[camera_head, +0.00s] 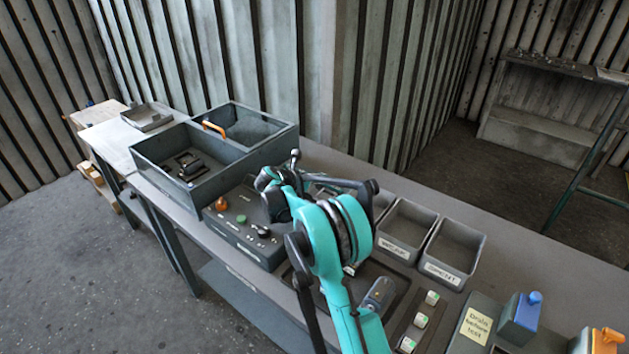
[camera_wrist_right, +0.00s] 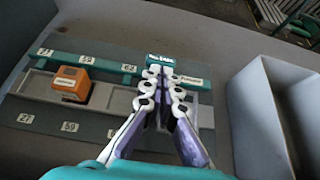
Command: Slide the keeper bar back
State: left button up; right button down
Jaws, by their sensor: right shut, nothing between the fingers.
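In the right wrist view a low grey fixture lies on the bench. A teal bar (camera_wrist_right: 100,66), which looks like the keeper bar, runs along its far side, with a small labelled teal tab (camera_wrist_right: 160,60). My right gripper (camera_wrist_right: 164,80) is shut and empty; its fingertips are at or just over the bar near the tab. I cannot tell whether they touch. An orange labelled block (camera_wrist_right: 71,84) sits in the fixture to the left of the fingers. In the head view my right arm covers this area. My left gripper is out of view.
A grey bin (camera_wrist_right: 275,115) stands close right of the fixture. The head view shows labelled bins (camera_head: 452,252), a control box with buttons (camera_head: 236,228), a dark divided tray (camera_head: 160,150) and a blue block (camera_head: 519,318) on the bench (camera_head: 540,250). The bench's back right is clear.

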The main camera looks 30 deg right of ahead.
aim_at(322, 174)
jog(key=d, duration=0.1)
jog(key=w+d, duration=0.1)
jog(key=d, duration=0.1)
jog(key=shift+w+d, duration=0.1)
jog(key=shift+r, duration=0.1)
pick_arm(q)
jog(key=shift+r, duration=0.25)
jog(key=shift+p, duration=0.3)
pick_arm(e)
jog(key=shift+a, duration=0.2)
